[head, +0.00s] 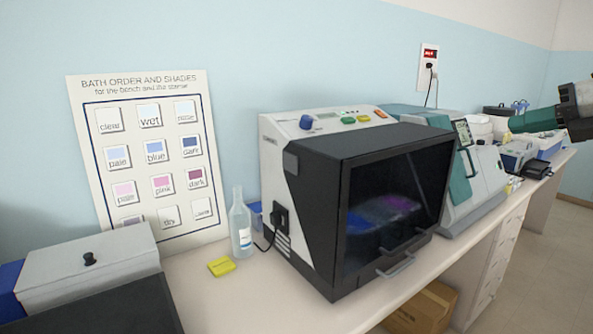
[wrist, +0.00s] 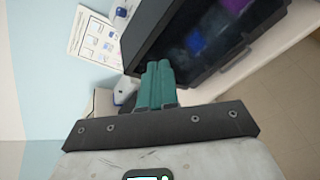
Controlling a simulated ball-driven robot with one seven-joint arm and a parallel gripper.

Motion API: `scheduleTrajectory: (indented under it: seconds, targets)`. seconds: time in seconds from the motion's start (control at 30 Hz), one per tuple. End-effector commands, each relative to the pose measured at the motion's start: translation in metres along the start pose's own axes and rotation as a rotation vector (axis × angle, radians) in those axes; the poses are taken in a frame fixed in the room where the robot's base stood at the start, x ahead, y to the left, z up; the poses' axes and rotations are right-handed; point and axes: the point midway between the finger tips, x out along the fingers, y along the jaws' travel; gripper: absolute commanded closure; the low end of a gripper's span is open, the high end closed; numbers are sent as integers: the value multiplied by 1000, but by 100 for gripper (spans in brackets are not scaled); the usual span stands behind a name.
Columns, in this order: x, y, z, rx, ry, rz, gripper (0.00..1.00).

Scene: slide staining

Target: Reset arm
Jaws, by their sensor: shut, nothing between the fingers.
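My gripper (wrist: 158,70) shows in the wrist view with its two teal fingers side by side and touching, with nothing held. The dark-fronted slide stainer (wrist: 170,30) lies beyond the fingertips in that view, and how far apart they are is hard to tell. In the head view the stainer (head: 325,150) stands on the bench with its dark glass door closed and blue and purple baths faintly visible inside. Part of my arm, with a teal piece, enters at the right edge of the head view.
A bath order chart (head: 150,160) leans on the wall. A clear bottle (head: 240,225) and a yellow block (head: 221,266) stand left of the stainer. A grey lidded box (head: 88,270) is at the lower left. A teal-grey machine (head: 475,180) stands to the right. A cardboard box (head: 420,308) sits below the bench.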

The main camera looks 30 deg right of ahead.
Motion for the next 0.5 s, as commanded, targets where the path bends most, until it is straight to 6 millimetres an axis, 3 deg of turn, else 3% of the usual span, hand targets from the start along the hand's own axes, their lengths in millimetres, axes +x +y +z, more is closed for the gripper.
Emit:
scheduleTrajectory:
  seconds: [0.27,0.5]
  targets:
    - [35,-8,-19,151,12,20,100]
    - [86,-19,-53,382,37,30,100]
